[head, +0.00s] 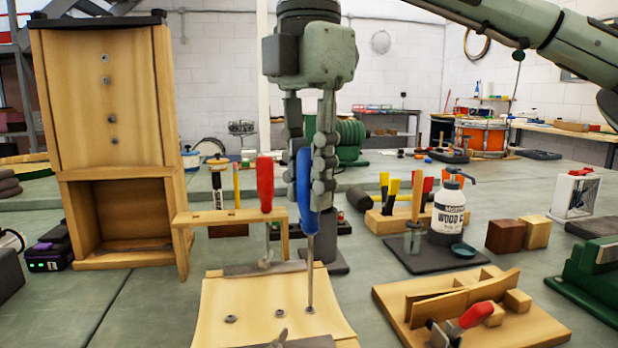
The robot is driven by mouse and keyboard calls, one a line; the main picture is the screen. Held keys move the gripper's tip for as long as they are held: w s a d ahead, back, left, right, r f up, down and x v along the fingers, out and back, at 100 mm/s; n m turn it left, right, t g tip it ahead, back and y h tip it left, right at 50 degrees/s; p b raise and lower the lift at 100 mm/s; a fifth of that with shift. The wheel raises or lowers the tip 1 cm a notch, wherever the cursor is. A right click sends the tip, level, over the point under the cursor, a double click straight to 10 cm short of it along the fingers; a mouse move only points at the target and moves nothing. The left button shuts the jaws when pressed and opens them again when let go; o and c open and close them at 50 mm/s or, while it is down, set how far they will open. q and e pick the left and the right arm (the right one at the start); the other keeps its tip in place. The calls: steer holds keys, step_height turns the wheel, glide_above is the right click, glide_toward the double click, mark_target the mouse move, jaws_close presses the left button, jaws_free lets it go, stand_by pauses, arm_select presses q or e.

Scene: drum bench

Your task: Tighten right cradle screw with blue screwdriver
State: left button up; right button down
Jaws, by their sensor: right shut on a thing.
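My right gripper (307,187) points down in the middle of the view, its fingers shut on the blue handle of the blue screwdriver (302,180). The screwdriver stands nearly upright, its thin shaft running down to the right screw (310,309) in the curved wooden cradle (215,300). The tip appears to meet that screw; its exact seating is too small to tell. A second screw (231,319) sits in the cradle to the left, with nothing on it. My left gripper is not in view.
A wooden rack (225,215) with a red-handled tool (265,185) stands just behind the cradle. A tall wooden shell (105,110) is at left. A jig with a red-handled clamp (550,330) lies at right. A glue bottle (448,215) stands behind it.

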steer(key=shift+r+n+p, duration=0.2)
steer(key=shift+n+p, duration=0.15)
steer(key=shift+n, duration=0.15)
steer(key=n+p, duration=0.2)
steer(key=n, duration=0.3)
steer(key=shift+s+n, duration=0.15)
steer(key=shift+n, duration=0.15)
steer(key=n+p, duration=0.1)
steer(key=n, duration=0.2)
steer(key=shift+f, duration=0.1)
steer(key=n+p, duration=0.1)
steer(key=n, duration=0.2)
steer(key=shift+n+p, duration=0.4)
steer(key=shift+n, duration=0.9)
steer(key=shift+d+n, duration=0.1)
steer(key=shift+n, duration=0.8)
steer(key=n, duration=0.2)
steer(key=shift+n, duration=0.4)
